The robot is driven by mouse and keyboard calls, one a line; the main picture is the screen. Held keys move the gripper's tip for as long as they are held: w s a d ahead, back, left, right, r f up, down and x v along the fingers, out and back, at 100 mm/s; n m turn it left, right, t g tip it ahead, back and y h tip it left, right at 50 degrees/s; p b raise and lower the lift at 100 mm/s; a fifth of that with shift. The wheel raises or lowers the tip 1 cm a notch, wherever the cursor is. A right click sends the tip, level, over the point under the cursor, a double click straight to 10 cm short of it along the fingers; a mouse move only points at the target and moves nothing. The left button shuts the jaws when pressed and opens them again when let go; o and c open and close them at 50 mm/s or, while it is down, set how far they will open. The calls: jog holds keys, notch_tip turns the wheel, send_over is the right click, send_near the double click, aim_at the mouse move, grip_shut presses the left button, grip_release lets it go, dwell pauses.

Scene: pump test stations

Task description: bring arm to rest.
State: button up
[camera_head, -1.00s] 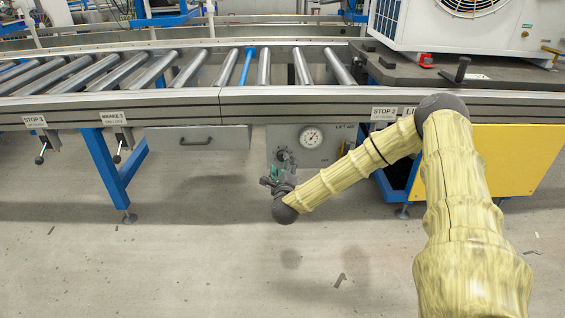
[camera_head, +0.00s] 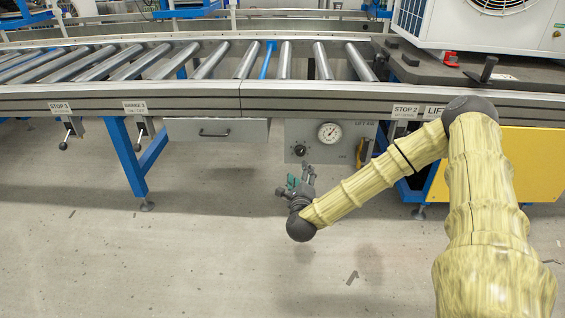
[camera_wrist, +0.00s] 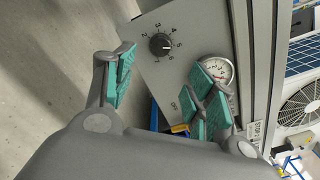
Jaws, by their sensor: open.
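My gripper (camera_head: 302,181) is at the end of my arm, below the conveyor and in front of the grey control panel (camera_head: 331,154). In the wrist view my gripper (camera_wrist: 165,92) has its green-padded fingers spread wide with nothing between them. The panel has a black numbered knob (camera_head: 299,150) and a round gauge (camera_head: 329,132). In the wrist view the knob (camera_wrist: 160,44) shows between the fingers, apart from them. The gauge (camera_wrist: 217,71) is partly hidden behind the right finger.
A roller conveyor (camera_head: 120,97) runs across above my gripper. A grey drawer (camera_head: 214,131) and a blue leg (camera_head: 127,157) are to the left. A yellow panel (camera_head: 530,165) is at right. A white fan unit (camera_head: 480,35) stands on top. The floor in front is free.

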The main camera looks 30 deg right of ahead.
jog(key=s+a+f+n+g+y+p, duration=0.2)
jog(key=s+a+f+n+y, duration=0.4)
jog(key=a+n, duration=0.4)
jog(key=s+a+f+n+g+y+p, duration=0.2)
jog(key=s+a+f+n+g+y, duration=0.15)
jog(key=s+a+f+n, duration=0.7)
jog(key=s+a+f+n+g+p, duration=0.15)
jog(key=s+n+g, duration=0.35)
jog(key=s, duration=0.7)
jog(key=s+a+f+n+g+p, duration=0.1)
jog(key=s+n+g+p, duration=0.4)
jog(key=s, duration=0.7)
notch_tip(320, 180, up, 39)
jog(key=s+n+p, duration=0.1)
jog(key=s+p, duration=0.1)
jog(key=p, duration=3.4)
jog(key=shift+s+d+f+p, duration=0.15)
jog(key=shift+d+p, duration=0.15)
jog(key=shift+d, duration=0.05)
